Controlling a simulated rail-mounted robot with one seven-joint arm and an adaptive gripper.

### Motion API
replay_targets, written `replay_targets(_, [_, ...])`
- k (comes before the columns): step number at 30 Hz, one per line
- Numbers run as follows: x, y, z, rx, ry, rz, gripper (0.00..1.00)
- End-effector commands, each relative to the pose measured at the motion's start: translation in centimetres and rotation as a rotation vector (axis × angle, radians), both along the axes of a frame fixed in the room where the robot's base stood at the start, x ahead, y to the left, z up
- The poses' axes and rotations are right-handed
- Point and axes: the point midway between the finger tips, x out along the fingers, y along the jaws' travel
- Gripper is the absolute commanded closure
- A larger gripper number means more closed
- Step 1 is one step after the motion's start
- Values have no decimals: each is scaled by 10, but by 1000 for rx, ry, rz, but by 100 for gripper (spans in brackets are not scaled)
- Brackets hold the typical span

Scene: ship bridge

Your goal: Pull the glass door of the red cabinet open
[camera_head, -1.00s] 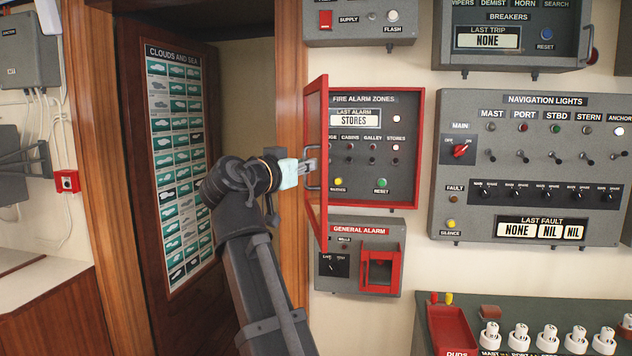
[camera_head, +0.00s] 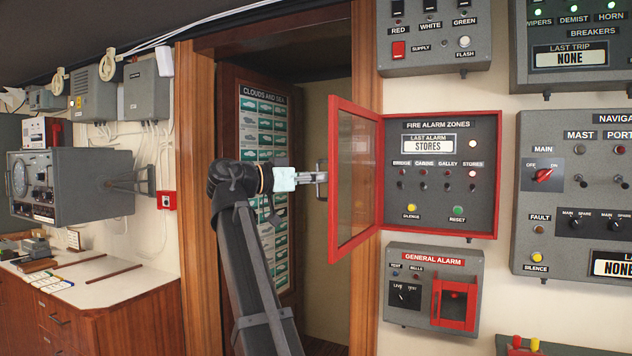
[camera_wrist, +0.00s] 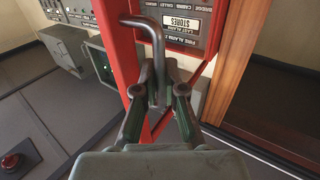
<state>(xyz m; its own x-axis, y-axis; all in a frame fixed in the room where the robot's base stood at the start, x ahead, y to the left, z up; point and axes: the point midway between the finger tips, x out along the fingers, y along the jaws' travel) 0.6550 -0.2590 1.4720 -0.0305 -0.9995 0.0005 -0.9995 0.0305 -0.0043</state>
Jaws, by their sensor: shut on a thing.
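The red cabinet (camera_head: 490,180), labelled FIRE ALARM ZONES, hangs on the wall right of the doorway. Its red-framed glass door (camera_head: 357,180) is swung out to the left on its right-hand hinge, at a wide angle, and the panel inside shows uncovered. My gripper (camera_head: 322,178) is at the door's free edge, shut on the door handle (camera_wrist: 150,28). In the wrist view, the grey bent handle runs down between my fingers (camera_wrist: 158,92), beside the red door frame (camera_wrist: 118,50). The exact finger contact is partly hidden.
The general alarm box (camera_head: 433,290) is mounted just below the cabinet. The navigation lights panel (camera_head: 575,200) is to the right. A wooden door with a cloud poster (camera_head: 265,125) stands behind my arm.

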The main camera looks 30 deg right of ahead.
Motion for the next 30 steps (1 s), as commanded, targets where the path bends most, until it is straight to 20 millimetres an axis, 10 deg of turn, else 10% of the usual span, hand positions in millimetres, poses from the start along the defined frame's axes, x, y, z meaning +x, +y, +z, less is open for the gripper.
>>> replay_targets(6, [0, 0, -1, 3, 3, 2, 100])
replay_targets(9, [0, 0, -1, 3, 3, 2, 65])
replay_targets(22, [1, 5, 0, 1, 1, 3, 65])
replay_targets(30, [2, 45, 0, 1, 1, 6, 65])
